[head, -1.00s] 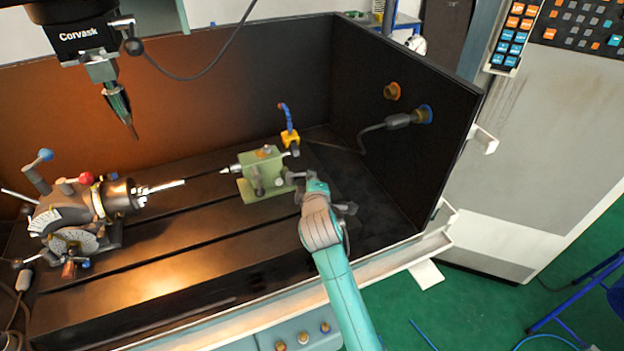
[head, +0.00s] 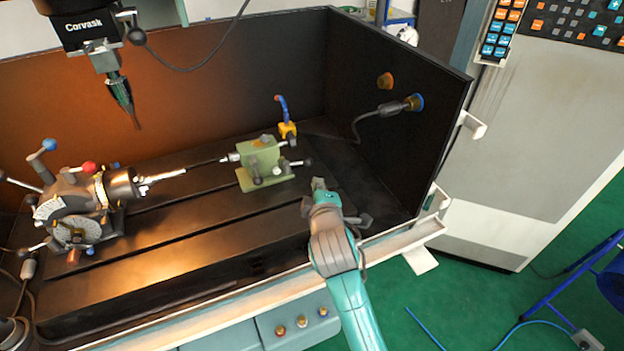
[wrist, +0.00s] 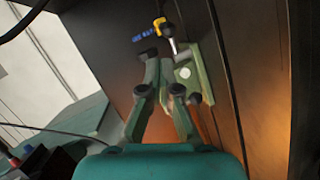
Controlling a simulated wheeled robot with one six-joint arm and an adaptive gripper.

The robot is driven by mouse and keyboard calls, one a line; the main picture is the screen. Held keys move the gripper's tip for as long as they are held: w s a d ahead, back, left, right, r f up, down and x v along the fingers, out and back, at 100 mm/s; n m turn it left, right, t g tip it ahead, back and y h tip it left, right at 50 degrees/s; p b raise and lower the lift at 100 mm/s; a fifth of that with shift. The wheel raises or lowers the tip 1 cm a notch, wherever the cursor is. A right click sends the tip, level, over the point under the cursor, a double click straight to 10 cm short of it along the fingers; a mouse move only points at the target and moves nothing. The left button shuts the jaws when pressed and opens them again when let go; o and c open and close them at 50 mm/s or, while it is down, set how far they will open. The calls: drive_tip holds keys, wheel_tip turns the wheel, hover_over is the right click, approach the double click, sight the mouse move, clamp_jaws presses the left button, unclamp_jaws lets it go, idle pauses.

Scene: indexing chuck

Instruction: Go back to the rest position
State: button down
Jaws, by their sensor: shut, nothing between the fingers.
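My gripper (head: 319,184) is over the table's right part in the head view, apart from the green tailstock and to its lower right. In the wrist view its fingers (wrist: 163,88) are shut with nothing between them. The green tailstock (head: 262,165) stands on the slotted table, and part of it shows beyond the fingers in the wrist view (wrist: 205,58). The indexing chuck (head: 122,188) is at the left, with a pale rod (head: 163,176) pointing toward the tailstock.
A dark wall (head: 395,150) closes the right side, with a plugged cable (head: 390,108). A blue nozzle on a yellow base (head: 287,128) stands behind the tailstock. The spindle tool (head: 121,93) hangs at upper left. The front table is clear.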

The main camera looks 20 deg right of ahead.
drive_tip(key=s+a+f+m+y, duration=0.2)
drive_tip(key=s+f, duration=0.5)
drive_tip(key=s, duration=0.4)
drive_tip(key=s+a+f+m+y, duration=0.1)
drive_tip(key=s+a+f+m, duration=0.1)
drive_tip(key=s+f, duration=0.65)
drive_tip(key=s+r+m, duration=0.3)
drive_tip(key=s, duration=1)
drive_tip(key=s+a+r+m+y, duration=0.1)
drive_tip(key=s+r+m, duration=0.2)
drive_tip(key=s, duration=1)
drive_tip(key=shift+s+a+r+m+t+y, duration=0.3)
drive_tip(key=shift+m+t, duration=0.1)
drive_tip(key=shift+m, duration=0.1)
